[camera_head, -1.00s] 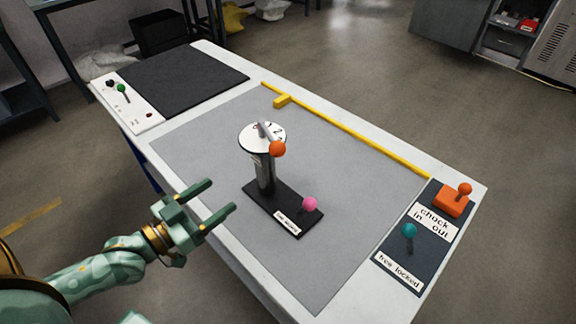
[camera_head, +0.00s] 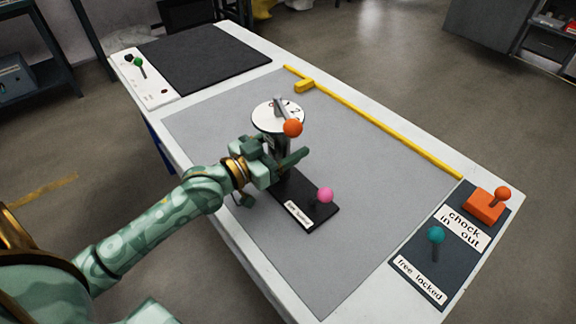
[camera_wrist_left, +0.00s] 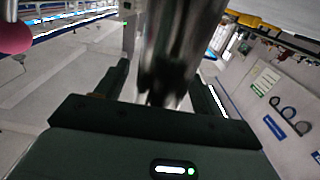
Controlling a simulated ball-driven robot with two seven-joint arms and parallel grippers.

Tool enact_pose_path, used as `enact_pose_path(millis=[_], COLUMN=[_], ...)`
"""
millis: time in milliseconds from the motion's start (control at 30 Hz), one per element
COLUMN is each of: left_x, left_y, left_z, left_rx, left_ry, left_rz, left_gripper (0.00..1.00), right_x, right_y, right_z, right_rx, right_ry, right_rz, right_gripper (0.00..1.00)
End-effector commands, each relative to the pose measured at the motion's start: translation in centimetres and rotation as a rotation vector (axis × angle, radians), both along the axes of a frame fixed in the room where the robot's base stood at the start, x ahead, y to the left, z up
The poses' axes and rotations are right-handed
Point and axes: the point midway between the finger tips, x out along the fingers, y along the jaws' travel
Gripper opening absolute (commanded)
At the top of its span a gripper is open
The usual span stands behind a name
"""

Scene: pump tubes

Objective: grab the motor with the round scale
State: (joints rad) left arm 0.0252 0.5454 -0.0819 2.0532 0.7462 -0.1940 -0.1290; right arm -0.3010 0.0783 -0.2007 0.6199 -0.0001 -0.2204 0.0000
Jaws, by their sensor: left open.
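The motor stands upright on a black base (camera_head: 318,218) on the grey mat. Its round white scale (camera_head: 268,118) is on top, with a pointer ending in an orange ball (camera_head: 292,128). A pink ball knob (camera_head: 325,195) rises from the base. My left gripper (camera_head: 280,155) is at the motor's column, below the scale, and hides much of it. In the left wrist view the shiny metal column (camera_wrist_left: 175,60) stands between my two open fingers (camera_wrist_left: 160,88). Whether a finger touches it I cannot tell. My right gripper is not in view.
A yellow rail (camera_head: 390,130) runs along the mat's far edge. A dark panel at right holds an orange block lever (camera_head: 486,207) and a teal knob (camera_head: 436,235). A black pad (camera_head: 205,58) and a white lever panel (camera_head: 145,85) lie at the far left. The near mat is clear.

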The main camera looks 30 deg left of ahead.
Motion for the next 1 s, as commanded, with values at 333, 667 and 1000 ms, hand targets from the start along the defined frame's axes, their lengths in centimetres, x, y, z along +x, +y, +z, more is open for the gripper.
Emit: enact_pose_path(millis=[333,667,1000], left_x=[0.6,0.6,0.6], left_y=[-0.2,-0.2,-0.2], left_z=[0.2,0.4,1.8], left_rx=[0.001,-0.002,-0.002], left_ry=[-0.001,-0.006,-0.010], left_rz=[0.000,0.000,0.000], left_gripper=[0.54,0.00,0.00], right_x=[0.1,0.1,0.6], right_y=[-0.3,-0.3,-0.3], right_z=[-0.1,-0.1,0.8], right_rx=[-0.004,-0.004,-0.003], right_ry=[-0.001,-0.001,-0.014], right_rz=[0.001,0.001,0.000], right_gripper=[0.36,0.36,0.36])
